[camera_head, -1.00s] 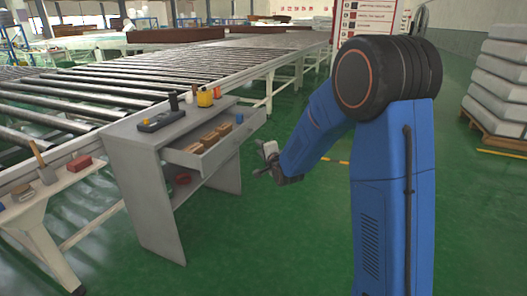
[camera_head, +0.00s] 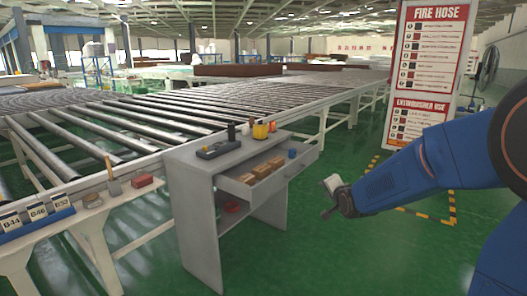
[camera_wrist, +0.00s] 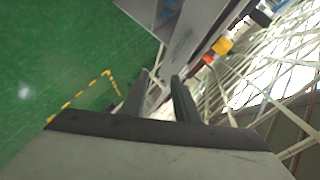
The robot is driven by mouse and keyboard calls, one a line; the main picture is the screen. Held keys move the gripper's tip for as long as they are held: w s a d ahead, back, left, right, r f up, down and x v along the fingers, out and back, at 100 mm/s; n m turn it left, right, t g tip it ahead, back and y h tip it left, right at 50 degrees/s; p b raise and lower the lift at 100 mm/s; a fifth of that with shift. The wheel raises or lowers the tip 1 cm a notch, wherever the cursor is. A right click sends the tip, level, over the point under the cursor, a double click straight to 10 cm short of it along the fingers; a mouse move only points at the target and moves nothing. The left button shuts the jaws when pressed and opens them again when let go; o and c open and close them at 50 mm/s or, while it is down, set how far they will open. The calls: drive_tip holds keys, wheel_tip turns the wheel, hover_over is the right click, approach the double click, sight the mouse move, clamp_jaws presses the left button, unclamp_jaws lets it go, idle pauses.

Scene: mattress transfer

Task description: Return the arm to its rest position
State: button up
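My blue arm (camera_head: 400,183) reaches in from the right edge of the head view. My gripper (camera_head: 328,213) is at its end, over the green floor to the right of the grey desk (camera_head: 190,215), apart from it. In the wrist view my gripper (camera_wrist: 160,88) shows two dark fingers with a gap between them and nothing held. The desk's drawer (camera_head: 270,178) is pulled out and holds several brown blocks (camera_head: 265,170).
A roller conveyor (camera_head: 140,118) runs behind the desk. A fire-hose sign (camera_head: 425,65) stands at the back right, with yellow-black floor tape (camera_head: 452,205) near it. A side table (camera_head: 75,220) stands at left. The floor right of the desk is clear.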

drive_tip(key=s+d+n+g, duration=0.1)
drive_tip(key=s+n+g, duration=0.2)
drive_tip(key=s, duration=1.2)
drive_tip(key=s+d+n+g, duration=0.2)
drive_tip(key=s+n+g, duration=0.1)
drive_tip(key=s, duration=1.2)
drive_tip(key=s+d+n+g+h, duration=0.1)
drive_tip(key=s+n, duration=0.4)
drive_tip(key=s, duration=1)
drive_tip(key=shift+s+d+f+g, duration=0.3)
drive_tip(key=shift+d+f+g, duration=0.15)
drive_tip(key=shift+g, duration=0.45)
